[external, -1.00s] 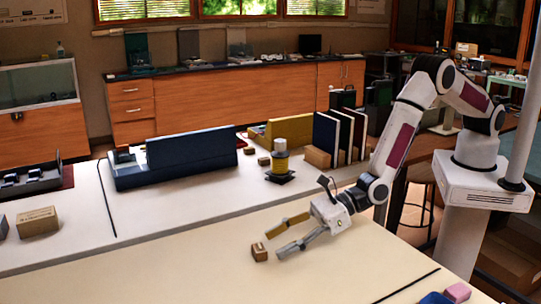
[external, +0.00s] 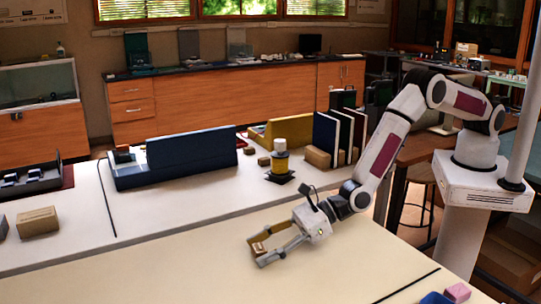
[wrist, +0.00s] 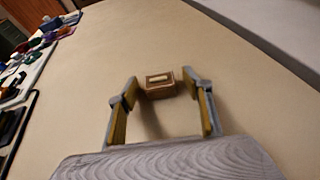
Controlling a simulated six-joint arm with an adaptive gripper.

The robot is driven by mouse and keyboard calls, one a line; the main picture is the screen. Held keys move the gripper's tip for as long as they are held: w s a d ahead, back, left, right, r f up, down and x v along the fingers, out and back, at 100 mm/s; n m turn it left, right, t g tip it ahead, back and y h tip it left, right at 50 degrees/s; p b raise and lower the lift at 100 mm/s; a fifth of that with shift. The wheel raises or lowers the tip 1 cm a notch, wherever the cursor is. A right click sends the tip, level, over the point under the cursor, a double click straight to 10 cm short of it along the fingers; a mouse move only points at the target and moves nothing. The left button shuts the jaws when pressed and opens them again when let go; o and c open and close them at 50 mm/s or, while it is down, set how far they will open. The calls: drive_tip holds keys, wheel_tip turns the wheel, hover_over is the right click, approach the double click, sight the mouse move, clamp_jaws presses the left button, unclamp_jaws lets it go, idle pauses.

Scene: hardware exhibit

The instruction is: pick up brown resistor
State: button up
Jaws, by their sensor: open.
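The brown resistor appears to be the small brown block (external: 258,247) with a pale mark on its top, lying on the cream table. It also shows in the wrist view (wrist: 160,84), just beyond and between my fingertips. My gripper (external: 257,252) is open, with one finger on each side of the block in the external view. In the wrist view my gripper (wrist: 158,90) has its two fingers wide apart, with the block nearer the right fingertip. The external view partly hides the block behind a finger.
The cream table (external: 150,270) is clear around the block. A pink block (external: 457,292) lies at the front right. A yellow cylinder on a dark base (external: 280,163), a tan box (external: 317,157) and upright books (external: 340,135) stand farther back. A blue long case (external: 190,155) stands at back left.

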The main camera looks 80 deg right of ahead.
sight(263, 247)
drive_tip(key=shift+c, duration=0.4)
drive_tip(key=c, duration=1)
drive_tip(key=shift+r, duration=0.1)
drive_tip(key=shift+r, duration=4.9)
